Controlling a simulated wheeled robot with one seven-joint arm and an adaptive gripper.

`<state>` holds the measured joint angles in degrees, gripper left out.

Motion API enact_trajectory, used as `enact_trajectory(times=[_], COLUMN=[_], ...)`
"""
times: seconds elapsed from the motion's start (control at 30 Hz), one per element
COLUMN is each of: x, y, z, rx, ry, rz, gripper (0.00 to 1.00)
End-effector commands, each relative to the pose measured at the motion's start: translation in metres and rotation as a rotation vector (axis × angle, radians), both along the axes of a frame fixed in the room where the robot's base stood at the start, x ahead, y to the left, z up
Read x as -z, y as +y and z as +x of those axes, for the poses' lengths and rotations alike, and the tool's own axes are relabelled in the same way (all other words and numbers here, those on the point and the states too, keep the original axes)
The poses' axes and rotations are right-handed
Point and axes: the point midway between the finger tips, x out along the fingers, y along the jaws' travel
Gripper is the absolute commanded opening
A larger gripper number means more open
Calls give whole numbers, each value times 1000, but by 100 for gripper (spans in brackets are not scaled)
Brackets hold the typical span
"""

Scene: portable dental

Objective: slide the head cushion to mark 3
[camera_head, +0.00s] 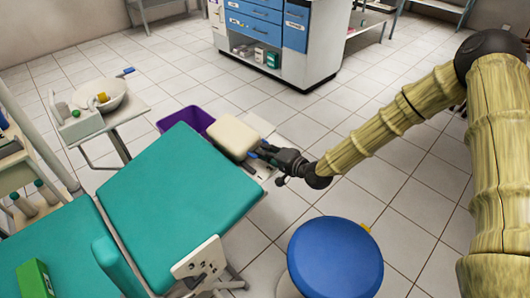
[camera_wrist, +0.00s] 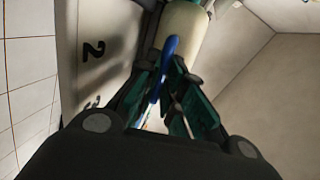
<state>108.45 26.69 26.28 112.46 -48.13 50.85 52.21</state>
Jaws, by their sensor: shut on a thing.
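The cream head cushion (camera_head: 233,136) is at the upper end of the teal dental chair (camera_head: 180,185). It also shows at the top of the wrist view (camera_wrist: 183,35). My gripper (camera_head: 268,154) is at the cushion's right side, its dark fingers (camera_wrist: 172,75) closed around a slim blue handle (camera_wrist: 163,62) just below the cushion. Whether the handle joins the cushion is hidden. A pale plate (camera_wrist: 98,25) beside the gripper carries a black "2" (camera_wrist: 93,49). Another mark (camera_wrist: 93,100) lower down is partly covered by the gripper and cannot be read.
A blue round stool (camera_head: 334,258) stands below my arm. A purple bin (camera_head: 186,121) is just beyond the chair. A small stand with a white basin (camera_head: 100,95) is at the left. A white and blue cabinet (camera_head: 280,40) stands behind, with open tiled floor between.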

Motion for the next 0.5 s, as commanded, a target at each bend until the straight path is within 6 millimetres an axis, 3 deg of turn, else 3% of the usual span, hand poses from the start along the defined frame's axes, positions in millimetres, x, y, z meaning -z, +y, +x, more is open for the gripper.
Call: enact_trajectory(times=[0.17, 0.5], x=[-2, -20], y=[-6, -59], z=[5, 50], rx=[2, 5], ry=[-1, -4], rz=[0, 1], gripper=[0, 0])
